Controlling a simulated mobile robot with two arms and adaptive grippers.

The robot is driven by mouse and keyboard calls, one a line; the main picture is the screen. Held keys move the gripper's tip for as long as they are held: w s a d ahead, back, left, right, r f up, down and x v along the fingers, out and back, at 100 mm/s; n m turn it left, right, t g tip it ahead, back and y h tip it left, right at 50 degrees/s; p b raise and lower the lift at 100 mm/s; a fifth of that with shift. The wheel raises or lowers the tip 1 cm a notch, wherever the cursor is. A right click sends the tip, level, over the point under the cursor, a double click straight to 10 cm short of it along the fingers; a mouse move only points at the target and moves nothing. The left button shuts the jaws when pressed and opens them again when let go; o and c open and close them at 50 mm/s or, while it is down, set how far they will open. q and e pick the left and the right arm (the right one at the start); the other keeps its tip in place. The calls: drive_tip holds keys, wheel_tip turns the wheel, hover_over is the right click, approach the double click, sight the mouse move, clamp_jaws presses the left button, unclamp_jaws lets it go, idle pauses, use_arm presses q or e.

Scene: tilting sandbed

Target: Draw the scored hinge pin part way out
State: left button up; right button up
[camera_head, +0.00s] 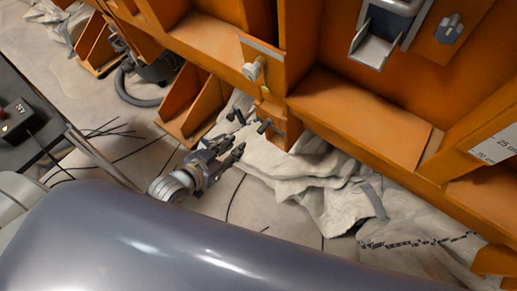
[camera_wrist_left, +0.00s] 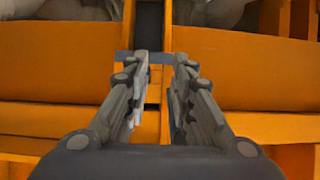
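A short grey pin (camera_head: 264,126) sticks out from an orange hinge bracket (camera_head: 281,132) at the lower edge of the orange frame. Scoring on it is too small to make out. My left gripper (camera_head: 236,150) is open and empty, below and left of the bracket, with its fingers pointing towards it. In the left wrist view the two fingers (camera_wrist_left: 160,62) stand apart. A grey crosswise bar (camera_wrist_left: 155,58) shows between and behind their tips; I cannot tell whether it is the pin or whether they touch it. My right gripper is not in view.
The orange frame (camera_head: 350,115) fills the upper right, with a whitish knob (camera_head: 253,70) above the bracket. Crumpled pale cloth (camera_head: 290,175) lies below it. Thin dark lines cross the pale floor.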

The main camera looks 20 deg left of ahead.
sight(262, 128)
use_arm(q)
drive_tip(key=shift+h, duration=0.3)
drive_tip(key=w+d, duration=0.1)
drive_tip(key=w, duration=0.1)
drive_tip(key=w+d, duration=0.2)
drive_tip(key=w, duration=0.1)
drive_tip(key=w+d, duration=0.2)
drive_tip(key=w, duration=0.1)
drive_tip(key=shift+w+d, duration=0.15)
drive_tip(key=shift+w+d+f+b, duration=0.25)
drive_tip(key=shift+w+b, duration=0.05)
drive_tip(key=shift+w, duration=0.3)
drive_tip(key=shift+c, duration=0.6)
drive_tip(key=shift+r, duration=0.1)
clamp_jaws()
